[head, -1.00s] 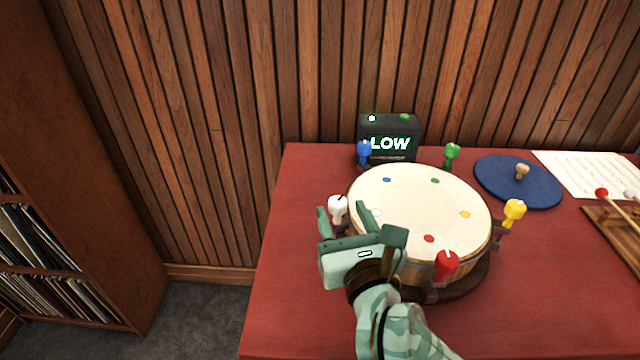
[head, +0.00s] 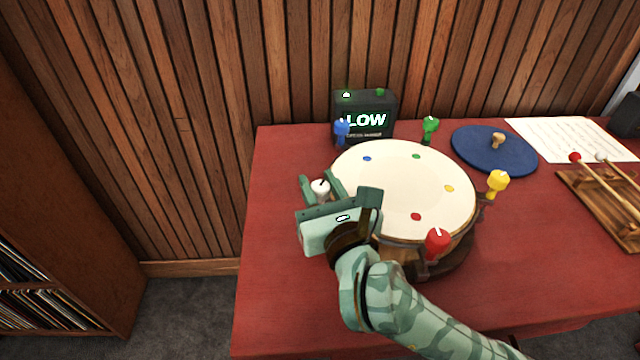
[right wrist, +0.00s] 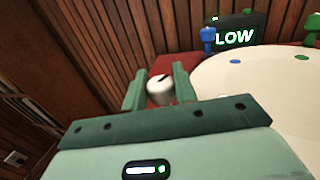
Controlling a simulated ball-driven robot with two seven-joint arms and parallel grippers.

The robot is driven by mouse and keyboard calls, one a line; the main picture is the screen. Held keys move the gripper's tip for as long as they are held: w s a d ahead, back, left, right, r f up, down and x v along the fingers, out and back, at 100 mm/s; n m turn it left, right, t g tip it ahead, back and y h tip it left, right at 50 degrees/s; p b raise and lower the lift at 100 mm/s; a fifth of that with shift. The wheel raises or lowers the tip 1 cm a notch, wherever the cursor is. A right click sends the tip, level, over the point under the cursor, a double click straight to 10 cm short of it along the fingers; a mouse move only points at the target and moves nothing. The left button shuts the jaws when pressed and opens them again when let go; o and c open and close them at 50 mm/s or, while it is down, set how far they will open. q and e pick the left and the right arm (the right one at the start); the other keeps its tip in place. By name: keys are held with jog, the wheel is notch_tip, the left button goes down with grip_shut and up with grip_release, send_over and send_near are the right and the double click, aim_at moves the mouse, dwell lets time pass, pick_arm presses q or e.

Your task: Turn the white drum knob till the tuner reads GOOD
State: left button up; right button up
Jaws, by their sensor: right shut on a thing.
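The white drum knob (head: 320,187) is at the left side of the round drum (head: 405,185). My right gripper (head: 322,186) is shut on the white knob, with one finger on each side of it. The right wrist view also shows the white knob (right wrist: 160,90) between the two green fingers, its dark top mark showing. The tuner (head: 363,118), a black box behind the drum, reads LOW in bright letters; its screen also shows in the right wrist view (right wrist: 236,37). My left gripper is not in view.
Blue (head: 341,130), green (head: 430,128), yellow (head: 498,183) and red (head: 437,241) knobs stand around the drum. A blue disc (head: 475,150), a paper sheet (head: 560,138) and mallets on a wooden rack (head: 612,205) lie to the right. The red table (head: 275,280) is bare at front left.

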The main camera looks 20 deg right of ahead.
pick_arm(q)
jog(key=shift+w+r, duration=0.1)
pick_arm(e)
jog(key=shift+r+h, duration=0.1)
jog(key=shift+h, duration=0.2)
jog(key=shift+m+h+p, duration=0.5)
jog(key=shift+m+h, duration=0.2)
jog(key=shift+h, duration=0.1)
jog(key=m+h, duration=0.2)
jog(key=h, duration=0.1)
jog(key=shift+g+p, duration=0.4)
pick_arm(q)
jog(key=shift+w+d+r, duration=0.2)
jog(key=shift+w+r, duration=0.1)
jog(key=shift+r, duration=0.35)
pick_arm(e)
jog(key=shift+m+g+h, duration=0.7)
jog(key=shift+m+h, duration=0.4)
jog(key=shift+h, duration=0.5)
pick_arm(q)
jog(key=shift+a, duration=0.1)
pick_arm(e)
jog(key=o, duration=0.9)
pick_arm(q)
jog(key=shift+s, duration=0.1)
pick_arm(e)
jog(key=shift+o, duration=0.2)
